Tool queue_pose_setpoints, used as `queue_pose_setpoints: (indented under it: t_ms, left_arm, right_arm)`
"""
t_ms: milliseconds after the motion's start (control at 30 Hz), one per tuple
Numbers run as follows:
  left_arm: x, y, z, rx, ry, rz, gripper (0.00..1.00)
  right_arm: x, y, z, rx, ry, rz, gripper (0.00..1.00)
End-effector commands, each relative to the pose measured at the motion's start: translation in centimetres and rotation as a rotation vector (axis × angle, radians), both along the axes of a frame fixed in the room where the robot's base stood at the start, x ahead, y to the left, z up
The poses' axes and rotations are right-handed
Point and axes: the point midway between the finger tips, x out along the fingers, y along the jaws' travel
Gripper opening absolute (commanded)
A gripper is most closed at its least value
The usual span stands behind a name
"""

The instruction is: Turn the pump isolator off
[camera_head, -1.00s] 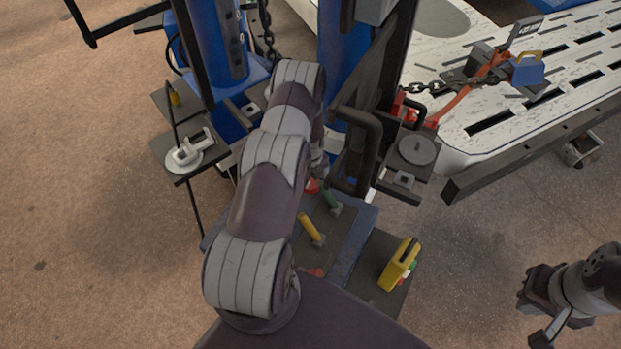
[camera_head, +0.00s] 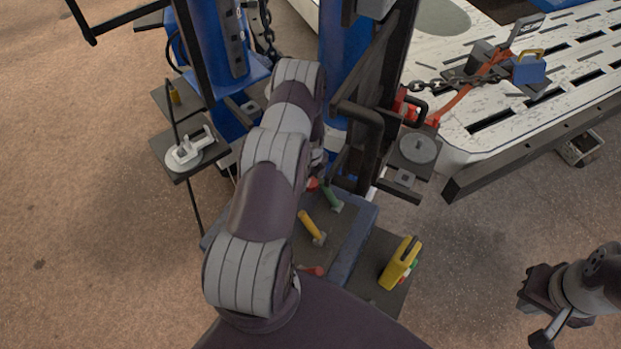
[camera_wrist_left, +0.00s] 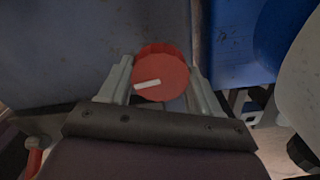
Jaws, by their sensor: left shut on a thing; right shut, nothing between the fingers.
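The pump isolator is a round red knob (camera_wrist_left: 160,78) with a white pointer mark, on a blue panel (camera_wrist_left: 90,50) in the left wrist view. The mark lies nearly level, its left end slightly lower. My left gripper (camera_wrist_left: 163,85) is shut on the knob, one grey finger on each side. In the head view my left arm hides this gripper and most of the knob's surroundings. My right gripper (camera_head: 540,296) is at the lower right of the head view, shut and empty, well away from the bench.
Green (camera_head: 330,198) and yellow (camera_head: 311,228) levers and a red-tipped one (camera_head: 312,271) stand close right of my left arm. A yellow block (camera_head: 400,263) sits on a side plate. Dark posts, a bent black handle (camera_head: 362,112) and a chain (camera_head: 430,88) crowd the back.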

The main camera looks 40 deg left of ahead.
Motion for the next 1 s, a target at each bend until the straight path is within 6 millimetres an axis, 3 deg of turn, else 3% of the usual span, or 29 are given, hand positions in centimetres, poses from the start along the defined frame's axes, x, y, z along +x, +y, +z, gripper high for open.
queue_pose_setpoints:
  t_ms: [1000]
  left_arm:
    - [0.1, 0.1, 0.0, 0.001, -0.003, 0.937, 0.33]
  right_arm:
    - [0.0, 0.0, -4.6, 0.000, 0.000, 0.000, 0.00]
